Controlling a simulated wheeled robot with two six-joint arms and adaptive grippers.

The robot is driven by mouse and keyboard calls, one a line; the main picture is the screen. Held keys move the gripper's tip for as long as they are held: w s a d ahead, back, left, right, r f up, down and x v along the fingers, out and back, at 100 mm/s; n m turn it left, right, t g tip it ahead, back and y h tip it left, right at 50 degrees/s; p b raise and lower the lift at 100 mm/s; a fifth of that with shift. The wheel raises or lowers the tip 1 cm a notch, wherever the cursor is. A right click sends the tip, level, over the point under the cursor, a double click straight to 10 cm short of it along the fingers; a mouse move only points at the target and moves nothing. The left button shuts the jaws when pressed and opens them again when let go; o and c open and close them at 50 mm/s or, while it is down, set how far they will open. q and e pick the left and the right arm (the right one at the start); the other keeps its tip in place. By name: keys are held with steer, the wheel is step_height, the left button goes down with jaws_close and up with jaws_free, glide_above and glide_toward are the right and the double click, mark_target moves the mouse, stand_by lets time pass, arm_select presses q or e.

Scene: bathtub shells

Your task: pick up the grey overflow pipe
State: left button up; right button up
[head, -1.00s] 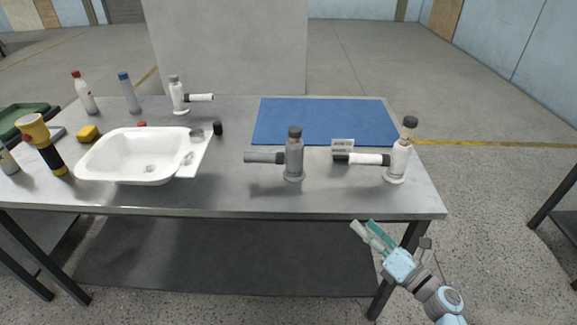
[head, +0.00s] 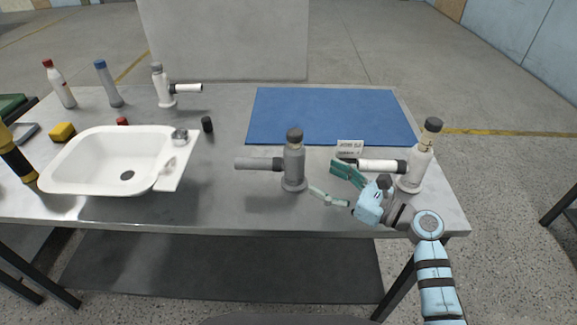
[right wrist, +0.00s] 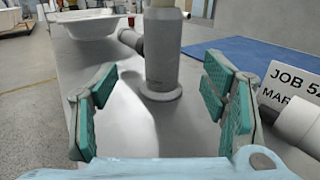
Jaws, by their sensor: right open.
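The grey overflow pipe (head: 294,165) stands upright on the metal table, with a dark cap and a grey side branch pointing left. My right gripper (head: 322,183) is open and empty just to its right, jaws facing it. In the right wrist view the pipe body (right wrist: 162,55) stands ahead, between the open fingers (right wrist: 158,100) in the picture but beyond their tips. It shows no contact. A white pipe (head: 416,168) with a dark-ended side branch stands right of it, behind my right gripper. My left gripper is not in view.
A white sink shell (head: 95,185) lies to the left. A blue mat (head: 330,115) covers the back right. A small sign (head: 350,148) stands near the white pipe's branch.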

mark_target(303, 168)
steer(key=x, duration=0.3)
steer(key=b+x, duration=0.1)
steer(key=x, duration=0.5)
steer(key=shift+d+f, duration=0.1)
steer(key=shift+f, duration=0.3)
steer(key=shift+d, duration=0.1)
steer(key=c, duration=1.4)
steer(key=shift+o, duration=0.2)
step_height(303, 168, up, 20)
steer(key=p, duration=0.6)
